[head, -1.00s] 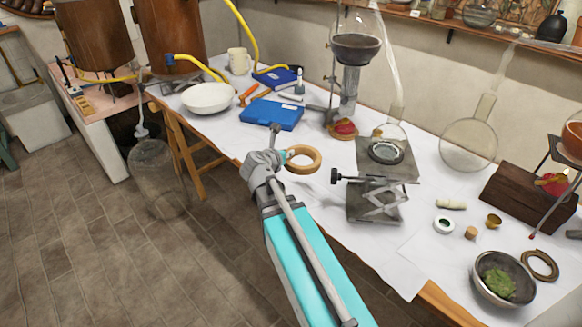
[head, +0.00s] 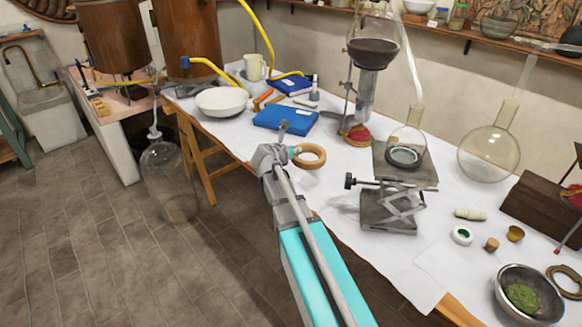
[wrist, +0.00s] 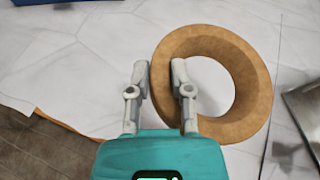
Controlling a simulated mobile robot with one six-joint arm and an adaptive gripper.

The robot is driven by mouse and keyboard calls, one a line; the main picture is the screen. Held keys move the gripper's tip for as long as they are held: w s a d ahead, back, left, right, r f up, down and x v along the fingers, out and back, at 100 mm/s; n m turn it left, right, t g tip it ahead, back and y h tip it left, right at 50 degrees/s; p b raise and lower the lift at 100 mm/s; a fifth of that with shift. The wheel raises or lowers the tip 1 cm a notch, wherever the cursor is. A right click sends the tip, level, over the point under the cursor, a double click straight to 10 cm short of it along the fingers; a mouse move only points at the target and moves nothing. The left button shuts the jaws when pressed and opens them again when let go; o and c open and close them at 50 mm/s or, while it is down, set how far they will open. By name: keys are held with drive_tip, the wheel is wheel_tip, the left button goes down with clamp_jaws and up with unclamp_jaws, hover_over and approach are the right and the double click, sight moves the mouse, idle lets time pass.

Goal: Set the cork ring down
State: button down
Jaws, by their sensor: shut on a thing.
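The cork ring (head: 322,154) is a thick tan ring in front of the blue case and left of the lab jack in the head view. My gripper (wrist: 160,72) is shut on one side of its wall. In the wrist view the ring (wrist: 254,80) sticks out to the right of the fingers, with one finger inside its hole and one outside. The ring lies roughly flat over the white-covered bench (head: 330,195), near its front edge. I cannot tell from these frames how large any gap under it is.
A blue case (head: 285,118) lies just behind the ring. The lab jack (head: 388,208), with a flask (head: 408,145) above it, stands to the right. A white bowl (head: 221,101) is at the left. The cloth between ring and jack is clear.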

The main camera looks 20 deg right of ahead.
drive_tip(key=b, duration=0.4)
hover_over(291, 168)
drive_tip(key=shift+s+f, duration=0.25)
drive_tip(key=shift+f, duration=0.95)
drive_tip(key=shift+s+f, duration=0.2)
drive_tip(key=shift+f, duration=0.95)
drive_tip(key=shift+w+f+b, duration=0.35)
drive_tip(key=shift+f+b, duration=0.15)
wheel_tip(291, 168, down, 3)
drive_tip(key=b, duration=0.3)
drive_tip(key=shift+d, duration=0.1)
drive_tip(key=c, duration=0.5)
unclamp_jaws()
drive_tip(key=shift+r, duration=0.1)
